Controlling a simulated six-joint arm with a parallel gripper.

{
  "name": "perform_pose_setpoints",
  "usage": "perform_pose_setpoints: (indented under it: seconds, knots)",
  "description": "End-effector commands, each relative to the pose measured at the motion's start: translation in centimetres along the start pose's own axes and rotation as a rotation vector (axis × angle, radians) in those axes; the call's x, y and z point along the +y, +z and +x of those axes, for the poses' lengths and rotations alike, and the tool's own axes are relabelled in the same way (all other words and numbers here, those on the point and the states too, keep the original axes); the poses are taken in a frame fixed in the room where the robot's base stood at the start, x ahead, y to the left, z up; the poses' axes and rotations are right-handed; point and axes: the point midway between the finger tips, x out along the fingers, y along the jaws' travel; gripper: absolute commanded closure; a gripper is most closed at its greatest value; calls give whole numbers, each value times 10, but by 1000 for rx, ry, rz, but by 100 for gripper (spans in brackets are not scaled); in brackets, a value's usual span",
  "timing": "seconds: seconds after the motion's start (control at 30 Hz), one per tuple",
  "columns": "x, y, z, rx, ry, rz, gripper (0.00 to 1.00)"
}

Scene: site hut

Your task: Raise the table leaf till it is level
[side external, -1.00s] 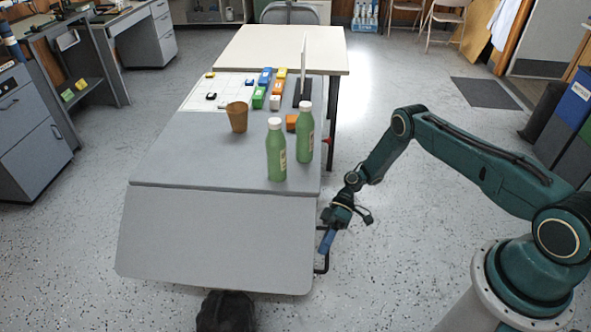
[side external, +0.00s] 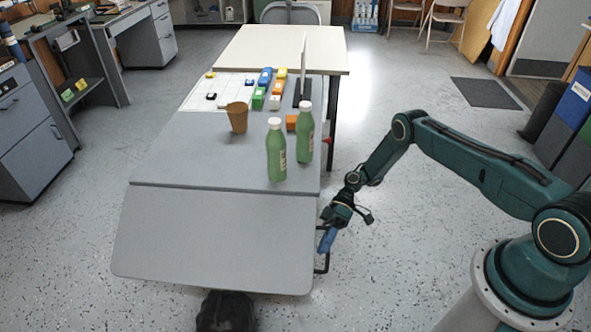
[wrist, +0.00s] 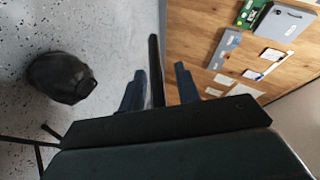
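The grey table leaf (side external: 215,240) hangs from the near edge of the grey tabletop (side external: 170,165) and slopes down toward the camera; it is not level. A black bar handle (side external: 321,268) sits at the leaf's right edge. My gripper (side external: 327,241), with blue fingers, is at this handle, beside the leaf. In the wrist view a black bar (wrist: 155,70) runs between my two fingers (wrist: 158,90). The fingers stand apart, with a narrow gap showing on each side of the bar. Any contact deeper between them is hidden.
Two green bottles (side external: 276,150) and a brown cup (side external: 238,116) stand on the tabletop, with several coloured blocks and an upright panel behind. A black bag (side external: 226,312) lies on the floor by the leaf's lower edge.

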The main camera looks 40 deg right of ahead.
Motion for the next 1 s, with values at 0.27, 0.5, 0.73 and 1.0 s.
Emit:
perform_pose_setpoints:
  seconds: [0.27,0.5,0.73,1.0]
  knots:
    - [1,0,-2,1,2,1,68]
    - [1,0,-19,2,3,1,68]
    - [1,0,-40,1,2,0,68]
    - [-8,-4,-54,0,1,1,68]
